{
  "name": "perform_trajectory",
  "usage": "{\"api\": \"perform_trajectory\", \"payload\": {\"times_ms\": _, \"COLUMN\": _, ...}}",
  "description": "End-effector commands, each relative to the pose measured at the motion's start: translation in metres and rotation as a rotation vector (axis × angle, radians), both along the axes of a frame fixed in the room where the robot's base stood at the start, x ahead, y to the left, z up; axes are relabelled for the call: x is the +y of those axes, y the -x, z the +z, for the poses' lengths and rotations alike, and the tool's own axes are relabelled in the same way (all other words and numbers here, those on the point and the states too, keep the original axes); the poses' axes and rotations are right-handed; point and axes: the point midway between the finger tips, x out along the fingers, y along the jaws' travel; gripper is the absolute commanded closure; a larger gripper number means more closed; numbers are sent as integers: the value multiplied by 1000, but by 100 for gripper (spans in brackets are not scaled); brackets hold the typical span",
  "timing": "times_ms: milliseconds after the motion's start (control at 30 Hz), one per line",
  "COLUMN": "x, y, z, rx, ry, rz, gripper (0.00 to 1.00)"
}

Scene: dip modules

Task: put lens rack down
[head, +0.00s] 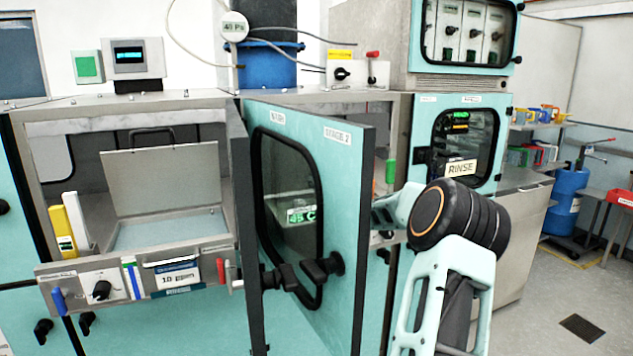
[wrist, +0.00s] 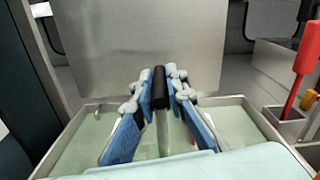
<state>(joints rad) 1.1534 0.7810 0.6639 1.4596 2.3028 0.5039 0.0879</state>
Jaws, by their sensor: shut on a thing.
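In the wrist view my gripper (wrist: 159,82), with blue-padded fingers, is shut on an upright black handle (wrist: 158,98), seemingly the lens rack's grip. Below it a thin metal stem runs down; the rest of the rack is hidden by my fingers and the pale gripper body. The handle stands over a shallow metal-walled basin (wrist: 262,122) of pale green liquid. I cannot tell whether the rack touches the bottom. In the head view my gripper and the rack are hidden behind the open teal door (head: 345,190) marked STAGE 2.
A grey panel (wrist: 150,45) stands behind the basin. A red-handled part (wrist: 303,75) is close on the right. In the head view, the left module has a raised lid (head: 163,180) over its bath. The RINSE module (head: 462,150) is at the right.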

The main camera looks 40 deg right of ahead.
Motion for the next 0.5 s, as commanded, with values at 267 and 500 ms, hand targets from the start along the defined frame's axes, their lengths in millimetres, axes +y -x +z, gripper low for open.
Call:
{"api": "perform_trajectory", "payload": {"times_ms": 267, "x": 0, "y": 0, "z": 2, "rx": -6, "ry": 2, "rz": 0, "gripper": 100}}
{"api": "perform_trajectory", "payload": {"times_ms": 500, "x": 0, "y": 0, "z": -1, "rx": -1, "ry": 0, "rz": 0, "gripper": 70}}
